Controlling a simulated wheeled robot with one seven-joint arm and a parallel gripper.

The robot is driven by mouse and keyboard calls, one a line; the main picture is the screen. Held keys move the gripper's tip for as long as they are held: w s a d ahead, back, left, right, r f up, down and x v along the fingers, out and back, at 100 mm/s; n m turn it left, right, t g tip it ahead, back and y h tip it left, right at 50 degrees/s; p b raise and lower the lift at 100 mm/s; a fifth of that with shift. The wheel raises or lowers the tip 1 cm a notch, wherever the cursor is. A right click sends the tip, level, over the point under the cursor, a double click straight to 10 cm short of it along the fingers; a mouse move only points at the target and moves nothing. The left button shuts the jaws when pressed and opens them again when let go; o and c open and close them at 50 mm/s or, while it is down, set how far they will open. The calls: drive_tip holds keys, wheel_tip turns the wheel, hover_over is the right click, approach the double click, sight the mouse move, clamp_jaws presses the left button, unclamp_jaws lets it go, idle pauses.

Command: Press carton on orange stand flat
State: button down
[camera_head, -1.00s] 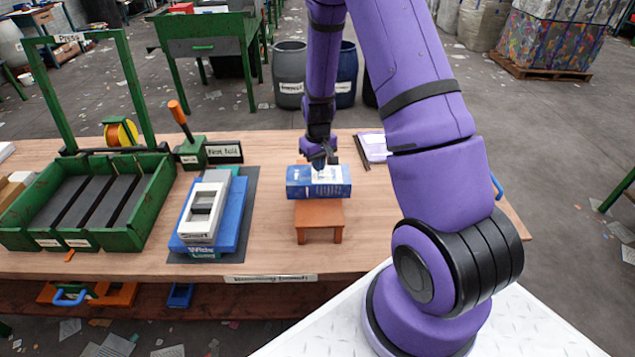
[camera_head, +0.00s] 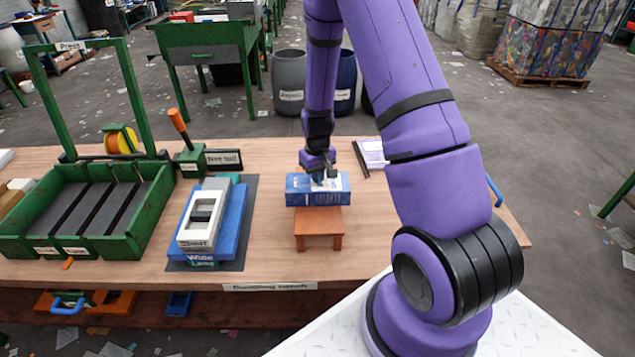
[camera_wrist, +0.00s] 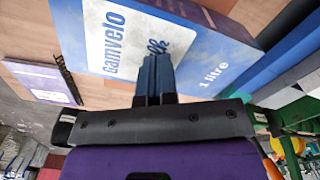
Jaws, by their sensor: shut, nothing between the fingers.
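The carton (camera_head: 300,195) is blue and white and lies on its side across the orange stand (camera_head: 319,226), a small stool-like block on the bench. In the wrist view the carton (camera_wrist: 215,75) shows the words "Gamvelo" and "1 litre" on its broad upper face. It still looks full-bodied, like a box. My gripper (camera_head: 322,180) points down over the middle of the carton's top. In the wrist view my gripper (camera_wrist: 155,60) has its fingers together with nothing between them, at or just above the face. Whether they touch cannot be told. The fingers cover part of the lettering.
A green compartment tray (camera_head: 142,250) with a frame marked "Press" stands further left. A white-and-purple packet (camera_head: 372,153) lies behind right. Bare bench surrounds the stand.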

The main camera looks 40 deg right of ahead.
drive_tip(key=shift+f, duration=0.3)
drive_tip(key=shift+f, duration=0.25)
drive_tip(key=shift+f, duration=0.85)
drive_tip(key=shift+r, duration=0.1)
wheel_tip(320, 180, up, 9)
idle(1.0)
idle(0.4)
